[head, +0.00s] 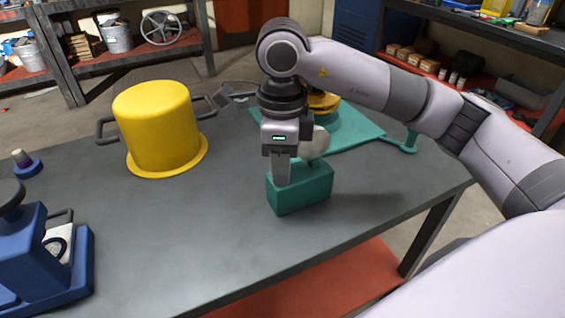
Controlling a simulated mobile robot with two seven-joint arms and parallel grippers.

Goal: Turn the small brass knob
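My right gripper (283,180) comes down over a small teal box (312,192) on the grey table. One finger shows in front of the box's upper left edge. Whether it touches the box, and how far apart the fingers are, I cannot tell. A pale rounded piece (317,142) shows just above the box, partly behind the gripper. A yellow-gold rounded part (323,104) shows behind the gripper, on a teal plate (358,131). I cannot clearly make out a small brass knob; the gripper and wrist cover part of this area. My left gripper is out of view.
A large yellow pot-shaped housing (157,125) with dark side handles stands at the back left. A blue device (40,265) is at the front left, with a small blue-based piece (26,166) behind it. The middle of the table (190,235) is clear.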

